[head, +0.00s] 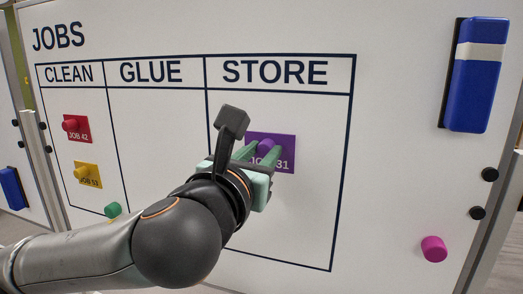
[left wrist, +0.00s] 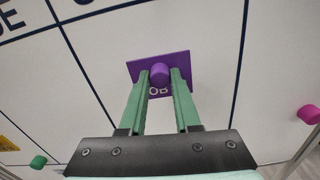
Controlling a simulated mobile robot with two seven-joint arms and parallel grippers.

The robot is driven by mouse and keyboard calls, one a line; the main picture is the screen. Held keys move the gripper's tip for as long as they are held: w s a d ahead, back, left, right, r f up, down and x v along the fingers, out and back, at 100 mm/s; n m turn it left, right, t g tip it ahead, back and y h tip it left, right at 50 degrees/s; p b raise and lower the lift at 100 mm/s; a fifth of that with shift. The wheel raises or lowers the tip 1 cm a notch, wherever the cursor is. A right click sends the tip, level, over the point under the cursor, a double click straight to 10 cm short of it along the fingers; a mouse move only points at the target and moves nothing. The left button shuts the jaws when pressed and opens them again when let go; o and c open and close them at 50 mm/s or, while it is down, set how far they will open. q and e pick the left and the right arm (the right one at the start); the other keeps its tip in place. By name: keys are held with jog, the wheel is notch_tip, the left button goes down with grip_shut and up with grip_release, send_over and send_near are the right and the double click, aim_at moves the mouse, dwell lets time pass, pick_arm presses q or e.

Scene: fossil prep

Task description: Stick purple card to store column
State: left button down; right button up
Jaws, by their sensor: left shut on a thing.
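The purple card (head: 285,143), marked JOB 31, lies flat against or very close to the whiteboard inside the STORE column (head: 305,210). It carries a round purple knob (head: 266,146). My left gripper (head: 262,155) is shut on this knob, with one green finger on each side. The left wrist view shows the card (left wrist: 145,67) and the knob (left wrist: 159,74) between the fingertips (left wrist: 160,78). The fingers hide part of the card's lettering. I cannot tell whether the card touches the board. My right gripper is not in view.
A red card (head: 82,133) and a yellow card (head: 90,180) are in the CLEAN column. A green knob (head: 113,209) and a magenta knob (head: 434,249) sit lower on the board. A blue eraser (head: 475,85) is at upper right. The GLUE column (head: 155,130) is clear higher up.

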pick_arm(q)
jog(key=c, duration=1.2)
grip_release()
jog(key=c, duration=0.3)
jog(key=shift+x, duration=0.8)
jog(key=o, duration=1)
jog(key=shift+c, duration=0.2)
jog(key=shift+s, duration=0.1)
